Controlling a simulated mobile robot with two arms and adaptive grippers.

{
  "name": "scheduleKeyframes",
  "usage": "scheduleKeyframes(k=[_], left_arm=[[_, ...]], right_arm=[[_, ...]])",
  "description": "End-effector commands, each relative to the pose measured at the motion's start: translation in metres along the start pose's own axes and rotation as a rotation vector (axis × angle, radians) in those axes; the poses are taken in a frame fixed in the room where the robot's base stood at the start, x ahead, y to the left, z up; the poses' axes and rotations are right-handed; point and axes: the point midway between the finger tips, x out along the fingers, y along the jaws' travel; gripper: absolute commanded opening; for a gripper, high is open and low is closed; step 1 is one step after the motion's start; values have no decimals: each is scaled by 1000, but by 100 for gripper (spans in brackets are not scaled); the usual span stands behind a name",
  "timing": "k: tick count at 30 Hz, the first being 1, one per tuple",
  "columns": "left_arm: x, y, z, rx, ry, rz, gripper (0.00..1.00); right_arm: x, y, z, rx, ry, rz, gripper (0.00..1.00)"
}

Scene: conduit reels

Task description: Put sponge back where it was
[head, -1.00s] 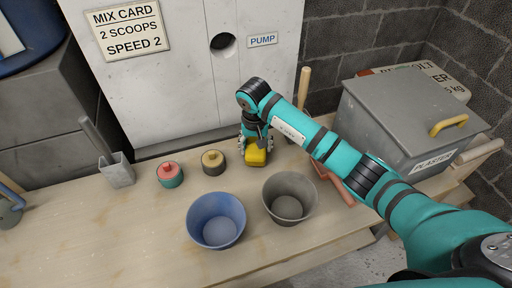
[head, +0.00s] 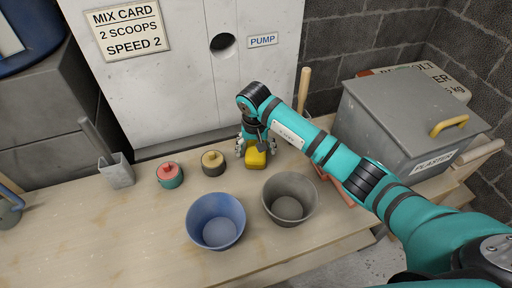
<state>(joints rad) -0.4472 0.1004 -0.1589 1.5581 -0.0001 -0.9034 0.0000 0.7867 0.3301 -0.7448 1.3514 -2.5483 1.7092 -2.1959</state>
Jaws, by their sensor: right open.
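The yellow sponge (head: 256,160) lies on the wooden bench (head: 130,230), behind and between the blue bucket and the grey bucket. My right gripper (head: 255,149) points down right at the sponge, its fingers open around or just behind it. The arm hides part of the sponge's back side, so I cannot tell whether the fingers touch it. My left gripper is not in view.
A blue bucket (head: 216,208) and a grey bucket (head: 290,188) stand in front. A grey plaster bin (head: 400,110) is at right, a grey scoop (head: 118,172) at left. The bench's front left is clear.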

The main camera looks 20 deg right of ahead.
Motion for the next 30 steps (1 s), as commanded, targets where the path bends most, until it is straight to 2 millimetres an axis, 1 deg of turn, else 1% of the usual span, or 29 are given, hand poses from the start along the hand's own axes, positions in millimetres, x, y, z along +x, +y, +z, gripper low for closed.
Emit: scheduleKeyframes(k=[2,5,12,15,18,21,24,30], left_arm=[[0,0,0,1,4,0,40],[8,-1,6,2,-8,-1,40],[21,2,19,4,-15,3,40],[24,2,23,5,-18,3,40],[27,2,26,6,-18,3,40],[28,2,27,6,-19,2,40],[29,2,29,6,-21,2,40],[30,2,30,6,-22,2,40]], right_arm=[[-3,0,0,0,-1,-1,81],[-20,0,-2,-2,5,-2,81],[-74,0,-2,-2,5,-1,81],[-93,0,-2,-1,5,0,81],[-107,0,-1,-1,3,0,81],[-116,0,-1,-1,2,1,81],[-121,0,0,1,0,0,81],[-122,0,0,1,-1,0,81]])
